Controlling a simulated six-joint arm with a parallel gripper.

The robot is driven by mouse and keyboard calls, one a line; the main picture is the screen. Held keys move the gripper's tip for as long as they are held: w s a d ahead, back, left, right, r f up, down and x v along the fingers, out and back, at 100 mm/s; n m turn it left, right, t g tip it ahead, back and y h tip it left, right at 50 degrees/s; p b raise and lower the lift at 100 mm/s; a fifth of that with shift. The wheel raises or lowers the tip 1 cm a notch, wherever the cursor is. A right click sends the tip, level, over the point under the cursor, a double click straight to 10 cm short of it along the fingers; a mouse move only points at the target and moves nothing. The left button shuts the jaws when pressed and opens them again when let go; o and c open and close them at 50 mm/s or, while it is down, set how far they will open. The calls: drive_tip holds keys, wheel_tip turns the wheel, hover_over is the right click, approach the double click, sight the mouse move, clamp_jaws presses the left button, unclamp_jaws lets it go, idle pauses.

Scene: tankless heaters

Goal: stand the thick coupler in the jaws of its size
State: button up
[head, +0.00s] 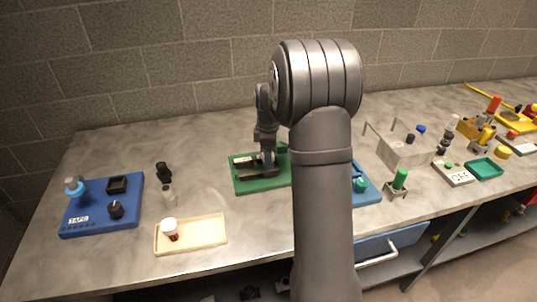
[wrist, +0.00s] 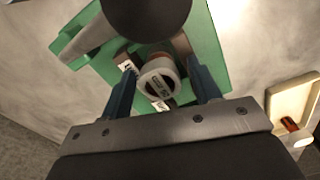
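A green board (head: 243,184) with dark jaws (head: 258,172) lies left of my arm in the head view; it also shows in the wrist view (wrist: 215,65). A white-topped coupler (wrist: 158,80) with a printed label and a copper-brown part behind it appears upright at the jaws. My gripper (wrist: 162,88) is open around it, with gaps visible on both sides. In the head view my gripper (head: 268,158) is low over the board. I cannot tell which coupler is thicker.
A blue board (head: 95,222) labelled TAPE is at left, with black bottles (head: 164,172) beside it. A blue board (head: 366,190), a grey box (head: 405,152) and a green-topped stand (head: 398,184) are at right. Counter left of the green board is partly clear.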

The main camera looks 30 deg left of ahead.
drive_tip(key=shift+r, duration=0.15)
wheel_tip(320, 180, up, 12)
idle(0.5)
drive_tip(key=shift+f, duration=4.4)
drive_tip(key=shift+f, duration=0.1)
